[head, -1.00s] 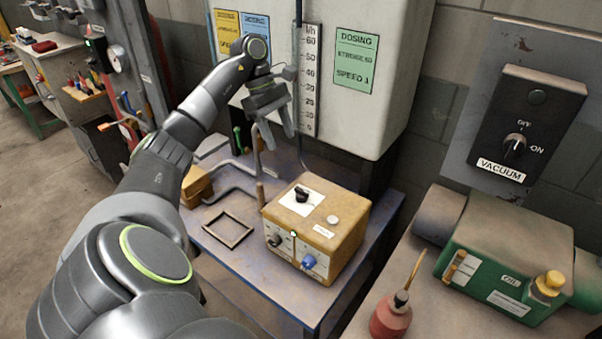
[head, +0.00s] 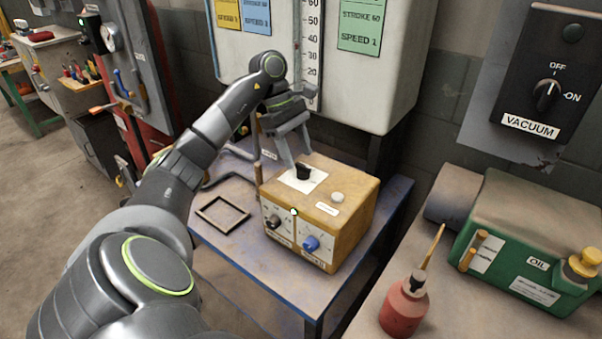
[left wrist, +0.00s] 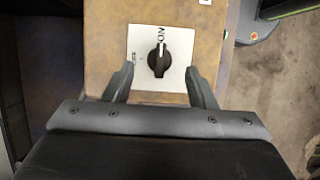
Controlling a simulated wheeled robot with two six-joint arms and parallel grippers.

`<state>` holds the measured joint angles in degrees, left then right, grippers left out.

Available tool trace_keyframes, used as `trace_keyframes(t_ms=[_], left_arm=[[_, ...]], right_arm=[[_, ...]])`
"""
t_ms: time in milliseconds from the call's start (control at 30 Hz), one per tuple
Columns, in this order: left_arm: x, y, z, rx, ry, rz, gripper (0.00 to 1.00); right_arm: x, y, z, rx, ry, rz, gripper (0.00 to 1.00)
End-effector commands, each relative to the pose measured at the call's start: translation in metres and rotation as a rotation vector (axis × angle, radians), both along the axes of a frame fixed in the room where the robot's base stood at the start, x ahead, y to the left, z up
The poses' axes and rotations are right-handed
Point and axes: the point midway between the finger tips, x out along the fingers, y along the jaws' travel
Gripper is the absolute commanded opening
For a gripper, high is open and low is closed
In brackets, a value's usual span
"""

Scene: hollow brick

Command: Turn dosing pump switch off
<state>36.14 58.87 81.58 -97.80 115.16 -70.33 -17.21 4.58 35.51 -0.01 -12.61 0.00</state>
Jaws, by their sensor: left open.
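The dosing pump (head: 325,215) is a yellow-tan box on a blue-edged table. On its top is a white plate with a black rotary switch (head: 303,172); it also shows in the left wrist view (left wrist: 159,62), where the knob's white mark points up toward lettering that looks like "ON". My left gripper (head: 297,158) is open just above the switch in the head view. In the left wrist view its fingers (left wrist: 160,80) are spread to either side of the white plate's lower part, with the knob beyond and between them, apart from them. My right gripper is not in view.
A black and a blue knob (head: 311,243) sit on the pump's front. An empty frame (head: 222,215) lies left of it. A vacuum switch (head: 546,92) is on the wall, right. A red bottle (head: 405,306) and green oil unit (head: 527,240) stand on the right bench.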

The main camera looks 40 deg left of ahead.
Motion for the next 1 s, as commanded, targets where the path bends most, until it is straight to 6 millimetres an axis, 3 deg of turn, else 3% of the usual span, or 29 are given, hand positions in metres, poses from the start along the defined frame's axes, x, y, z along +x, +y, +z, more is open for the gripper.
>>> trace_keyframes(t_ms=[33,233,633,900,1000], left_arm=[[0.0,-0.002,-0.01,0.0,0.0,-0.001,0.51],[0.001,-0.011,-0.029,0.001,0.001,0.0,0.51],[0.002,-0.014,-0.033,0.001,0.0,0.0,0.51],[0.001,-0.014,-0.033,0.001,0.0,0.0,0.16],[0.001,-0.014,-0.033,0.001,0.0,0.001,0.07]], right_arm=[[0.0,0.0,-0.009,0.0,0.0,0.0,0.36],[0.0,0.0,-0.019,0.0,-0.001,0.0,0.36],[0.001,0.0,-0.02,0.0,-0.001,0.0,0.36],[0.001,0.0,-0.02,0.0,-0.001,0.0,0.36],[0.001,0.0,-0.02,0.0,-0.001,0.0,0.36]])
